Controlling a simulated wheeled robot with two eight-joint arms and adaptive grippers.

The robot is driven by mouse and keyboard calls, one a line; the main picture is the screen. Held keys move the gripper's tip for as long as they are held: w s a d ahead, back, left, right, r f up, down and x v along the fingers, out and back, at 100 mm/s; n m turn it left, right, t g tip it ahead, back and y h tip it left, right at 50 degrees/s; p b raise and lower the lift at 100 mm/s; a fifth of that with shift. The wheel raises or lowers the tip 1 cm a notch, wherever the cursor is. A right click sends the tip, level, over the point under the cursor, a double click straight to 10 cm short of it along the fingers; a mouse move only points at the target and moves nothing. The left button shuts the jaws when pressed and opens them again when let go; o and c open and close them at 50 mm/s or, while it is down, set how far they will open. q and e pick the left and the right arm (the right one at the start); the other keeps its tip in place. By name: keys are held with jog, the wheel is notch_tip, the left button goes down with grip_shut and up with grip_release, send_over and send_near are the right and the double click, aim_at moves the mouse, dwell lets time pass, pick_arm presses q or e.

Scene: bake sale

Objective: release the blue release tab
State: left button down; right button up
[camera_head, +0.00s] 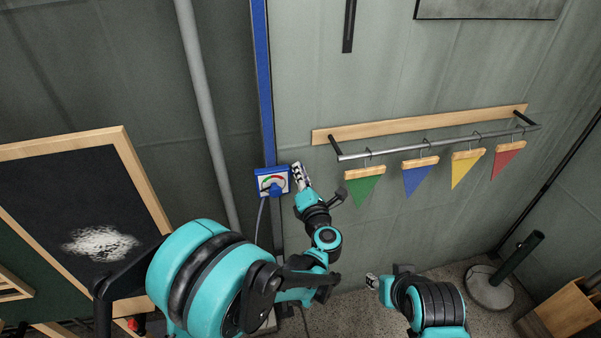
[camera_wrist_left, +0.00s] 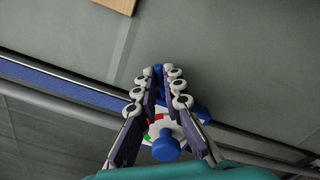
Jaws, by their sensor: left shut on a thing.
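A blue box with a white face and a red, yellow and green dial (camera_head: 272,182) is mounted on the blue upright of the wall. Its round blue knob (camera_wrist_left: 166,148) faces the left wrist camera. My left gripper (camera_head: 298,172) is at the box's right side. In the left wrist view my left gripper (camera_wrist_left: 159,72) has its fingertips close together on a narrow blue piece, the blue release tab (camera_wrist_left: 158,70); the fingers hide most of it. My right gripper (camera_head: 372,282) is low, away from the box; its fingers are too small to read.
A rail (camera_head: 440,142) with several coloured pennants hangs right of the box. A grey pole (camera_head: 205,100) and a chalkboard (camera_head: 80,190) stand at left. A round-based post (camera_head: 490,287) and wooden crate (camera_head: 562,312) are at lower right.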

pick_arm(q)
jog(key=shift+r+n, duration=0.1)
jog(key=shift+n, duration=0.4)
jog(key=c, duration=1.6)
grip_release()
jog(key=shift+c, duration=0.2)
jog(key=shift+s, duration=0.15)
jog(key=v, duration=1.1)
jog(key=shift+s, duration=0.4)
jog(key=shift+d, duration=0.1)
